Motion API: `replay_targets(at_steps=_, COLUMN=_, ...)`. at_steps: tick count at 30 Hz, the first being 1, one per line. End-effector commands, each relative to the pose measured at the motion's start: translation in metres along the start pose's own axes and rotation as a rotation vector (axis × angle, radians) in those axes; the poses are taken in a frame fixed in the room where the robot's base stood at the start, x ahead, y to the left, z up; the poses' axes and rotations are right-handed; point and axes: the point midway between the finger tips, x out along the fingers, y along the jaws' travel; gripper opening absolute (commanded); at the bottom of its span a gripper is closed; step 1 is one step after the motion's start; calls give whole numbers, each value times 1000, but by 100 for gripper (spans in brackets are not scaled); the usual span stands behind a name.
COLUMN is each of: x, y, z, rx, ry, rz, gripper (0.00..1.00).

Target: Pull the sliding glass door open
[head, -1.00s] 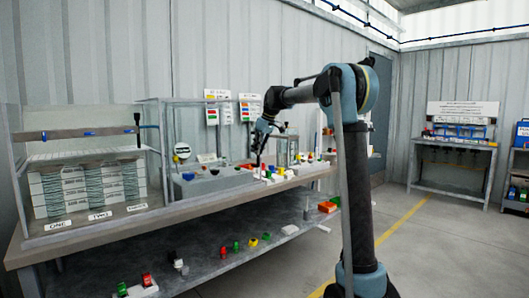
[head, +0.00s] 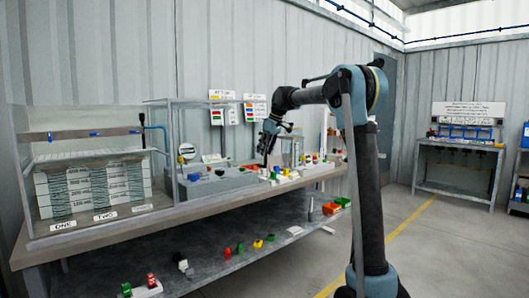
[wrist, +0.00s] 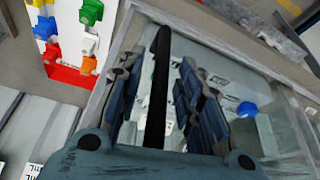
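The clear glass enclosure (head: 160,102) stands on the long bench around a grey unit. I cannot tell which of its clear panes is the sliding door. My gripper (head: 267,148) is at the enclosure's right side, above the bench, pointing down. In the wrist view my gripper (wrist: 162,105) has its two dark blue fingers apart, with a long black bar (wrist: 160,70), like a handle, between them. Gaps show on both sides of the bar, so the fingers do not look closed on it. The bar's lower end is hidden by my gripper's body.
Small coloured parts lie right of my gripper and on the lower shelf (head: 230,265). A workbench (head: 458,150) stands at the back right. The floor between is clear.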

Motion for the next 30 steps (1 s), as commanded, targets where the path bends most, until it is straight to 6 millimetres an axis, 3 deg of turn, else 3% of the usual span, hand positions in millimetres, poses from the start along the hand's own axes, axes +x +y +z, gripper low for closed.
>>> replay_targets(at_steps=8, x=-21, y=0, z=0, rx=1, ry=0, rz=0, gripper=33)
replay_targets(at_steps=21, x=-99, y=1, z=0, rx=1, ry=-1, rz=-1, gripper=33)
replay_targets(at_steps=30, x=-118, y=1, z=0, rx=1, ry=0, rz=-1, gripper=33)
